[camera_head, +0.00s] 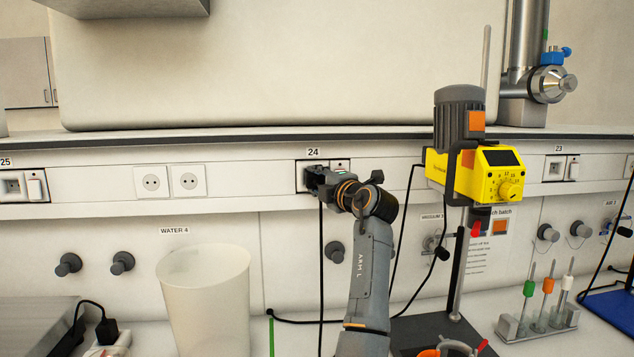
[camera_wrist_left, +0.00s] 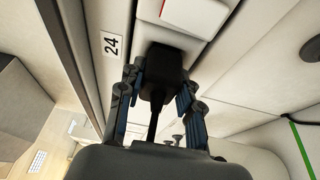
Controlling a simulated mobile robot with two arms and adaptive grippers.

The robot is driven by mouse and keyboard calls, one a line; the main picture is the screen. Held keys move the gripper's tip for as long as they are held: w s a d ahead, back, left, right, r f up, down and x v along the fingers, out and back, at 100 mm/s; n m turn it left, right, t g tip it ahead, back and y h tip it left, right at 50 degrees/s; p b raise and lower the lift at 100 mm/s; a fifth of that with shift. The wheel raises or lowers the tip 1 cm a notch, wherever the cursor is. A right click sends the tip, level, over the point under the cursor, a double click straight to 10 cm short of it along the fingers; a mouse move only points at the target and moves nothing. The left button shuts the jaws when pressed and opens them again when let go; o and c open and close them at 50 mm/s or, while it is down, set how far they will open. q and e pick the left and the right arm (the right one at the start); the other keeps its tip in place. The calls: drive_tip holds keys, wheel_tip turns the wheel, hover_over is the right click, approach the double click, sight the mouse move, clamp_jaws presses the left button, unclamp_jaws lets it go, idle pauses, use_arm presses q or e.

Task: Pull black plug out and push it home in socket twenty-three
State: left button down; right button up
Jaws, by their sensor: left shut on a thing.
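The black plug (camera_wrist_left: 163,68) sits at the socket panel labelled 24 (camera_head: 313,153), its face against the panel in the left wrist view. Its black cord (camera_head: 321,250) hangs straight down. My left gripper (camera_head: 314,181) is at this panel, shut on the plug, with one finger on each side of it in the left wrist view. The plug is mostly hidden by the gripper in the head view. Socket twenty-three (camera_head: 555,168) is far to the right on the same rail and looks empty.
A yellow stirrer (camera_head: 470,175) on a stand (camera_head: 456,270) rises between the two sockets, in front of the rail. A translucent beaker (camera_head: 205,300) stands left of my arm. Another black plug (camera_head: 107,331) is at lower left.

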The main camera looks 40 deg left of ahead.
use_arm(q)
drive_tip(key=shift+d+f, duration=0.1)
drive_tip(key=shift+f, duration=0.1)
drive_tip(key=shift+s+d+r+b, duration=0.15)
drive_tip(key=shift+s+d+b, duration=0.2)
drive_tip(key=shift+b, duration=0.15)
idle(0.4)
drive_tip(key=shift+s, duration=0.1)
drive_tip(key=shift+s+d+b, duration=0.15)
drive_tip(key=shift+d+b, duration=0.15)
drive_tip(key=shift+b, duration=0.1)
drive_tip(key=shift+s+d+b, duration=0.8)
drive_tip(key=shift+d, duration=0.25)
